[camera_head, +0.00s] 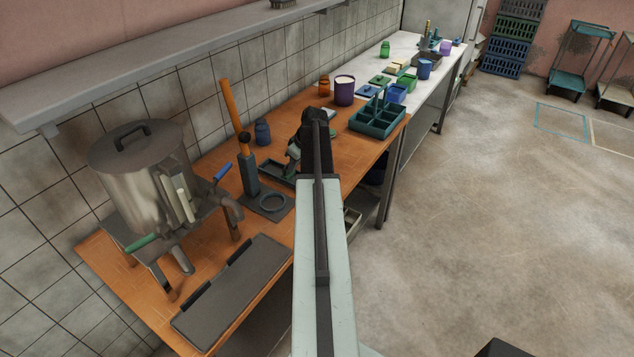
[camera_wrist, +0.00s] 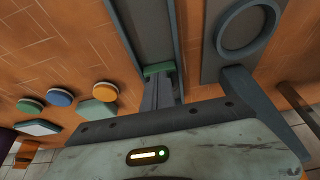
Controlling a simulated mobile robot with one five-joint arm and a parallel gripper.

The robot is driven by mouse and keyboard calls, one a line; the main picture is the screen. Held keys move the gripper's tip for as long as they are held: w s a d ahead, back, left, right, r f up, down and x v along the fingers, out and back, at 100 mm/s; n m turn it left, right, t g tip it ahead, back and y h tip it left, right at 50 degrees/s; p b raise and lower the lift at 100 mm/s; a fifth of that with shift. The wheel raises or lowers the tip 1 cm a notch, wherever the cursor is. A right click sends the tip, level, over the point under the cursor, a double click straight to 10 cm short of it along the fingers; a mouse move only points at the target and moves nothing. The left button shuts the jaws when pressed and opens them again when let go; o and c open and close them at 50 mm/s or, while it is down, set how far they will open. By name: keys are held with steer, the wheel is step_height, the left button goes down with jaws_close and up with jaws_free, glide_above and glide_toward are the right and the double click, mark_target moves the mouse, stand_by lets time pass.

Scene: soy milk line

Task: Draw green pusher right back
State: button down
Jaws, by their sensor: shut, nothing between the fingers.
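The green pusher (camera_wrist: 159,69) is a small green block in the wrist view. It lies across the near end of a long grey channel (camera_wrist: 177,28) with raised dark walls. My gripper (camera_wrist: 160,80) is shut and empty, its grey fingers together right at the pusher. I cannot tell whether they touch it. In the head view the dark channel (camera_head: 272,170) lies on the orange bench left of my gripper (camera_head: 292,162). My arm hides part of it there, and I cannot make out the pusher.
A stand with a grey ring (camera_wrist: 247,26) is close right of the channel; its tall orange post (camera_head: 235,110) rises beside my arm. Coloured discs (camera_wrist: 60,97) lie left of the channel. A steel pot (camera_head: 140,180) and a teal divided tray (camera_head: 378,122) stand on the bench.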

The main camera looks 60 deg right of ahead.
steer(key=shift+w, duration=1.95)
steer(key=shift+w, duration=2.55)
steer(key=shift+r, duration=0.1)
steer(key=p+v, duration=0.3)
steer(key=shift+s, duration=0.4)
step_height(320, 180, up, 6)
steer(key=p, duration=0.6)
